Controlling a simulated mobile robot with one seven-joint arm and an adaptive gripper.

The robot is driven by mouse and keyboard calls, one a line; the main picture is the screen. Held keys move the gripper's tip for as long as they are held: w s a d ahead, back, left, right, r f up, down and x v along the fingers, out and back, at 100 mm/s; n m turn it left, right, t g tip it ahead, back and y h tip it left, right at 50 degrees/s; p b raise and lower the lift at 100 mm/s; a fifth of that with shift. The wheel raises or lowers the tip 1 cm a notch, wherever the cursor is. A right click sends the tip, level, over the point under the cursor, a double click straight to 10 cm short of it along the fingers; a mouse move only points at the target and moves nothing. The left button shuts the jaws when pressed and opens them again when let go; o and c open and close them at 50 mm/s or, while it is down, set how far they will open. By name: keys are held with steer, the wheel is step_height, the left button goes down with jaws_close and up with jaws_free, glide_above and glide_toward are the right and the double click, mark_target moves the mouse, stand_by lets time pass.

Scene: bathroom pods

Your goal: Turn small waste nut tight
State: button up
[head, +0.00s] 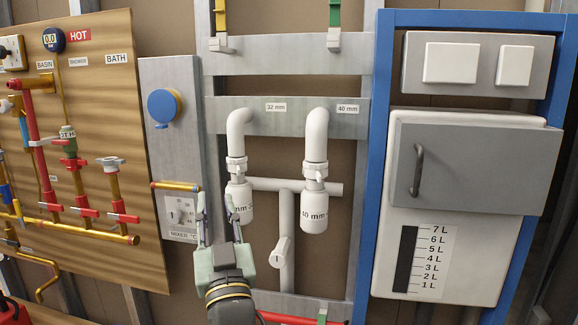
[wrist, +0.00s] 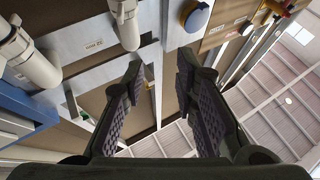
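The small waste is the white 32 mm pipe and bottle trap. Its white ribbed nut (head: 237,167) sits at the top of the trap body (head: 239,208), under the bent pipe (head: 239,124). My gripper (head: 216,205) is in front of the trap's lower left side, below the nut. Its fingers point up and are apart, with nothing seen between them. In the wrist view my gripper (wrist: 160,78) is also open and empty, and a white trap (wrist: 126,24) shows beyond the left finger. The nut's tightness cannot be seen.
The 40 mm trap (head: 315,205) stands to the right, with its own nut (head: 315,170). A white cross pipe (head: 288,186) runs behind both. The mixer panel (head: 181,212) is close on the left.

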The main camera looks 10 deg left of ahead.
mark_target(239, 175)
steer(key=w+d+f+h, duration=0.2)
steer(key=w+d, duration=0.2)
steer(key=shift+m+g, duration=0.3)
steer(key=shift+m, duration=0.1)
steer(key=p+x, duration=0.1)
steer(key=x, duration=0.3)
steer(key=p+x, duration=0.2)
steer(key=x, duration=0.2)
steer(key=shift+s+a+r, duration=0.1)
steer(key=shift+a+r, duration=0.05)
steer(key=shift+a, duration=0.1)
steer(key=shift+w+a+r, duration=0.15)
steer(key=shift+w+a, duration=0.1)
steer(key=shift+w, duration=0.4)
steer(key=shift+c, duration=0.2)
jaws_close()
